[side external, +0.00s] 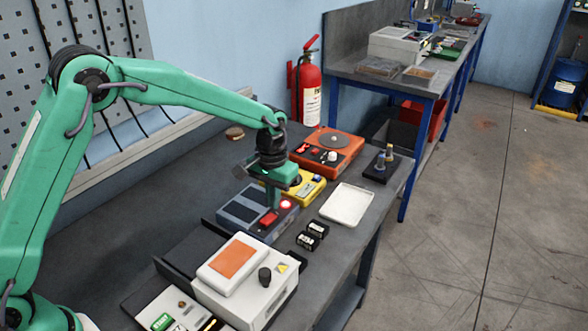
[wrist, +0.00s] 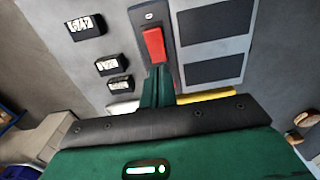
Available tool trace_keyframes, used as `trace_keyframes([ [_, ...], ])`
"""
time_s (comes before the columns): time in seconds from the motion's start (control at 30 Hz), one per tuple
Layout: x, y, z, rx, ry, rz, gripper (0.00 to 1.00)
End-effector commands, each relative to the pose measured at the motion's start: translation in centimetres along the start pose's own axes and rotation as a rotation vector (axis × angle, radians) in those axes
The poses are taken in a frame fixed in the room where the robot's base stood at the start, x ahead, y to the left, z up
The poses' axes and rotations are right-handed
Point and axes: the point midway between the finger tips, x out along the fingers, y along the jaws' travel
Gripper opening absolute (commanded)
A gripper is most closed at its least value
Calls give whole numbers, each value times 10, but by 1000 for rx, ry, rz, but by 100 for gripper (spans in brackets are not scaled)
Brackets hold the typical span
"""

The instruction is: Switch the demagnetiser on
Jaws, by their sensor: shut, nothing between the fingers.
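The demagnetiser, a blue-grey box (side external: 237,222) with two dark pads on top, stands on the bench; it also fills the upper middle of the wrist view (wrist: 197,50). Its red switch (wrist: 153,43) sits on a dark strip beside the pads and shows in the side view too (side external: 268,218). My gripper (side external: 273,206) is shut and empty, pointing down over the box. In the wrist view its fingertips (wrist: 158,70) are just below the switch; whether they touch it I cannot tell.
A yellow device (side external: 309,188) and an orange device (side external: 338,148) stand behind the box. A white machine with an orange top (side external: 270,296) stands in front. Small black blocks (side external: 312,236) and a white tray (side external: 347,204) lie to the right.

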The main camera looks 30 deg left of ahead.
Motion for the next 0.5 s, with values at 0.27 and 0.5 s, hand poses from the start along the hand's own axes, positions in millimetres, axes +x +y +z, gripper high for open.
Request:
trace_keyframes([
  [0.27, -16, 0, 0, 0, 2, 0, 0],
  [0.5, -30, 0, 0, 0, 2, 0, 0],
])
